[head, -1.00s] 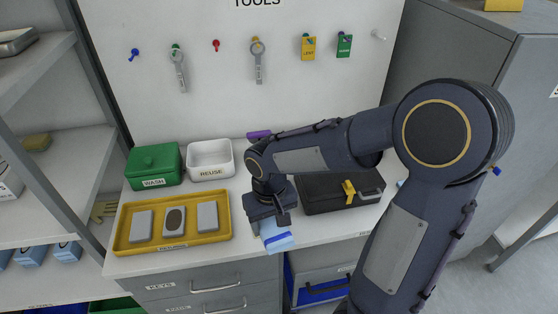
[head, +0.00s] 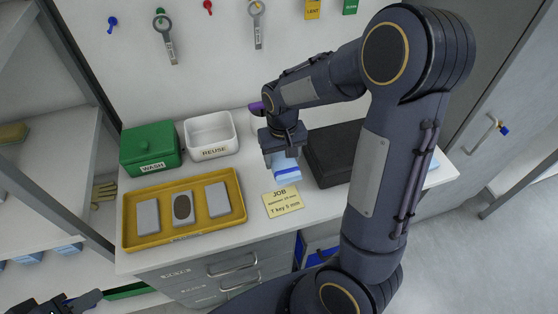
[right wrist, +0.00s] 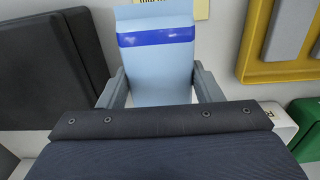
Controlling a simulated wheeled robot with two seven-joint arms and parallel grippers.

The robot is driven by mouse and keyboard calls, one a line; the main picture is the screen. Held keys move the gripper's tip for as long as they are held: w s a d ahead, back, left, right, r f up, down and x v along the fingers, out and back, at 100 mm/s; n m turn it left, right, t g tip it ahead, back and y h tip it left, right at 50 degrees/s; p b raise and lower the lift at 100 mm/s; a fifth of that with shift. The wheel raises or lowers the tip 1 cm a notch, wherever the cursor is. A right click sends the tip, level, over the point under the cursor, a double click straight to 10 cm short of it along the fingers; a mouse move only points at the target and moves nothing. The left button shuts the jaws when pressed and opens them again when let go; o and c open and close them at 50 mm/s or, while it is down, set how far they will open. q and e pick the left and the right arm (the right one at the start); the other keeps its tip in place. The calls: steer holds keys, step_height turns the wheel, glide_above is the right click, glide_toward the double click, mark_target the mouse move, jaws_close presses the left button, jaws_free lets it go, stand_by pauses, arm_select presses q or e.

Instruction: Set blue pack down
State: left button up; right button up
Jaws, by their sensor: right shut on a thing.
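The blue pack (head: 286,172) is light blue with a darker blue band. My right gripper (head: 284,155) points down and is shut on it, over the white worktop (head: 240,225) just behind the job card (head: 283,202). In the right wrist view the pack (right wrist: 156,75) is between the two fingers, its banded end sticking out past them. I cannot tell whether its underside touches the worktop. My left gripper (head: 85,299) shows only in part at the lower left corner of the head view; its jaws are not clear.
A yellow tray (head: 131,233) with several grey pieces lies left of the pack. A green WASH box (head: 150,145) and a white REUSE bin (head: 211,134) stand behind it. A black case (head: 330,155) is close on the right. Tools hang on the back panel.

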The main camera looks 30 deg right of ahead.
mark_target(280, 157)
steer(key=w+f, duration=0.2)
steer(key=f, duration=0.1)
steer(key=shift+w+d+f, duration=0.25)
steer(key=shift+w+d, duration=0.1)
steer(key=shift+d, duration=0.05)
steer(key=shift+w+f, duration=0.1)
steer(key=shift+f, duration=1.45)
steer(key=shift+f, duration=0.1)
steer(key=o, duration=1.1)
steer(key=shift+c, duration=0.2)
